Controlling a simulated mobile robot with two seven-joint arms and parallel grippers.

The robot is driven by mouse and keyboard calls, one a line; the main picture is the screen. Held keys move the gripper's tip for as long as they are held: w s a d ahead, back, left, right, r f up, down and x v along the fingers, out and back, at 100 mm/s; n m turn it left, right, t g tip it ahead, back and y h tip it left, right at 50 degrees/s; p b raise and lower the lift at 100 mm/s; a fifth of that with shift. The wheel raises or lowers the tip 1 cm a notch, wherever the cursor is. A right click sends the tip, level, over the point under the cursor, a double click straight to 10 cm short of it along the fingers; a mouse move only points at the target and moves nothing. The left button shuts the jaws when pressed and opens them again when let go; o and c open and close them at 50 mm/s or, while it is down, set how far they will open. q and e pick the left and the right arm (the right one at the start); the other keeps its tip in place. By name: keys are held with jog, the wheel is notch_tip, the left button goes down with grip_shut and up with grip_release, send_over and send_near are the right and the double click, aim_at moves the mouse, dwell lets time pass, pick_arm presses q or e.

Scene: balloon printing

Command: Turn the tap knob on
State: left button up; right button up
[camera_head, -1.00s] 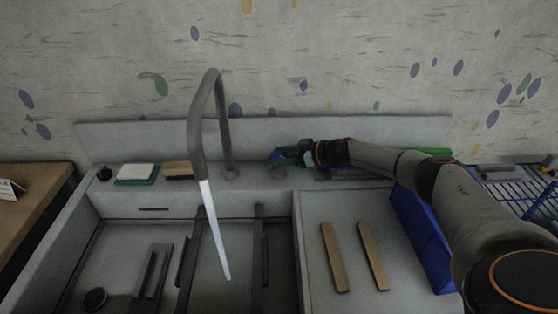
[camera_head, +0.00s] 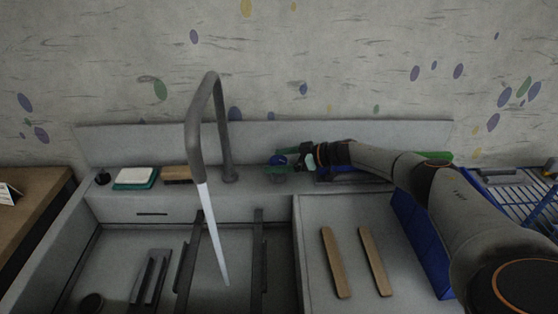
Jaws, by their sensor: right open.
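The grey tap (camera_head: 222,130) rises from the sink's back ledge and arches forward. A white stream of water (camera_head: 212,235) runs from its spout into the basin. A small blue knob (camera_head: 279,160) stands on the ledge to the right of the tap. My right gripper (camera_head: 283,161) comes in from the right at the knob. It is open, with its greenish fingers on either side of the knob; whether they touch it I cannot tell. The fingers partly hide the knob. My left gripper is not in view.
A sponge on a green dish (camera_head: 136,178) and a brush (camera_head: 177,174) lie on the ledge left of the tap. Two wooden strips (camera_head: 334,262) lie on the right drainboard. A blue divider (camera_head: 420,240) and a blue rack (camera_head: 520,195) are at the right.

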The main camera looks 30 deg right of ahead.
jog(key=shift+r, duration=0.1)
jog(key=shift+s+d+r, duration=0.1)
jog(key=shift+s+d, duration=0.1)
jog(key=shift+s, duration=0.05)
jog(key=p+v, duration=0.1)
jog(key=v, duration=1)
jog(key=shift+s+d, duration=0.25)
jog(key=shift+s, duration=0.05)
